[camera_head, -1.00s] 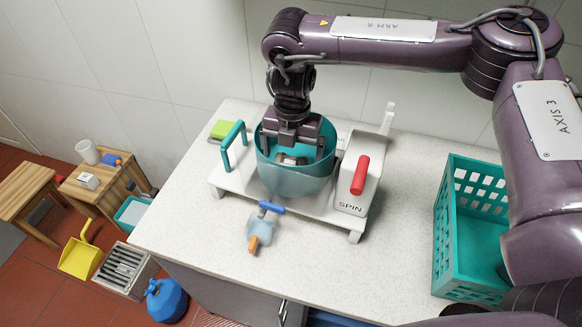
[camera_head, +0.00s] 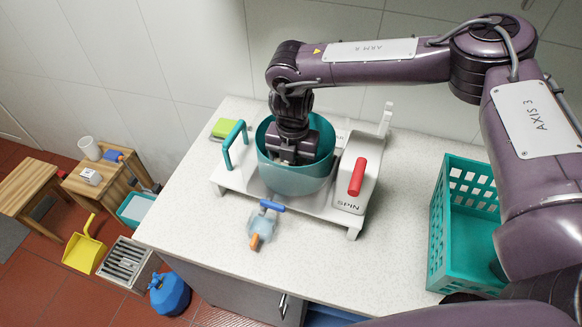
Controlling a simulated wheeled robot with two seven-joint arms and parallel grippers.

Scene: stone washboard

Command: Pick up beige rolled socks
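My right gripper (camera_head: 293,158) points down inside the teal tub (camera_head: 297,183) of the white spin device. Its fingertips are hidden by the tub's front wall and by the gripper body, so I cannot see whether it is open or shut. No beige rolled socks can be made out now; the inside of the tub is mostly covered by the gripper. My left gripper is not in view.
The white base carries a teal handle (camera_head: 233,146) on the left and a SPIN box with a red lever (camera_head: 358,176) on the right. A teal basket (camera_head: 440,222) is at the right. A green sponge (camera_head: 224,128) lies behind the handle.

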